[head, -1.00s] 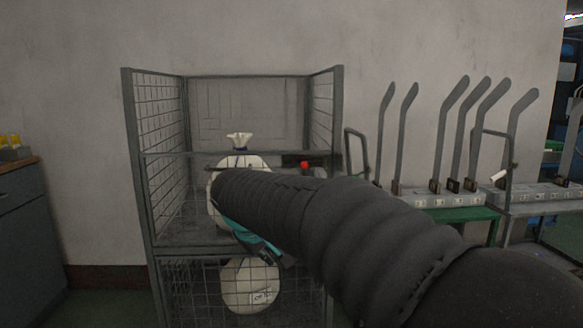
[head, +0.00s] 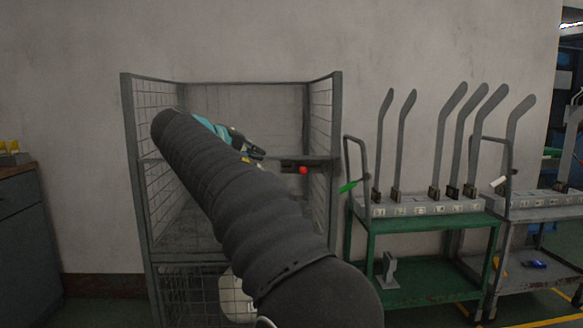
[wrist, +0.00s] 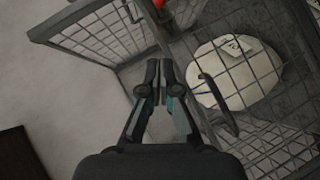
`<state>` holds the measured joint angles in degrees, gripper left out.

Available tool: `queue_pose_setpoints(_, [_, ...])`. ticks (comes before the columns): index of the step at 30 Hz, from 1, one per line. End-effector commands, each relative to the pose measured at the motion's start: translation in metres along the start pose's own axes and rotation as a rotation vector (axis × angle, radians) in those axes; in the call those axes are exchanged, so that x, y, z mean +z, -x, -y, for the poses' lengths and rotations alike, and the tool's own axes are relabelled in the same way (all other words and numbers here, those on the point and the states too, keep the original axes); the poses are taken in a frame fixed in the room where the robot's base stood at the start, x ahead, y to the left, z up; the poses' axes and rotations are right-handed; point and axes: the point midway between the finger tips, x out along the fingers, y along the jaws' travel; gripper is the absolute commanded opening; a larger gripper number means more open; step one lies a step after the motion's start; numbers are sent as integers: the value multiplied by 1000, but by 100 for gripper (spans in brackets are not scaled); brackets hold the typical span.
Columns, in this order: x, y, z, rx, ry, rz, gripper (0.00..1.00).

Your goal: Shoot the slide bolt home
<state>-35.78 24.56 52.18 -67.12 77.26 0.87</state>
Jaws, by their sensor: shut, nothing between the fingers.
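The slide bolt shows as a red knob (head: 303,170) on a dark plate at the right of the wire cage's front rail. The knob also shows at the top edge of the wrist view (wrist: 158,4). My gripper (head: 257,153) is left of the knob and slightly higher in the head view, apart from it. In the wrist view my gripper's fingers (wrist: 157,72) are together with nothing between them, and the knob lies beyond their tips. My arm covers much of the cage front. How far the bolt is thrown cannot be told.
The wire cage (head: 138,160) stands against the wall. A pale sack (wrist: 228,80) sits behind mesh, with a dark curved handle (wrist: 218,104) in front. A green cart (head: 425,222) stands right of the cage, and a grey cabinet (head: 22,240) stands left.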

Motion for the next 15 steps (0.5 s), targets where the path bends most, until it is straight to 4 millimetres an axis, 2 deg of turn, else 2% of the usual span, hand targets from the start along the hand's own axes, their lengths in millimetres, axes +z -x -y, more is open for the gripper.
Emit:
queue_pose_setpoints(9, [0,-2,0,-2,0,0,0])
queue_pose_setpoints(15, [1,-23,1,-2,0,3,0])
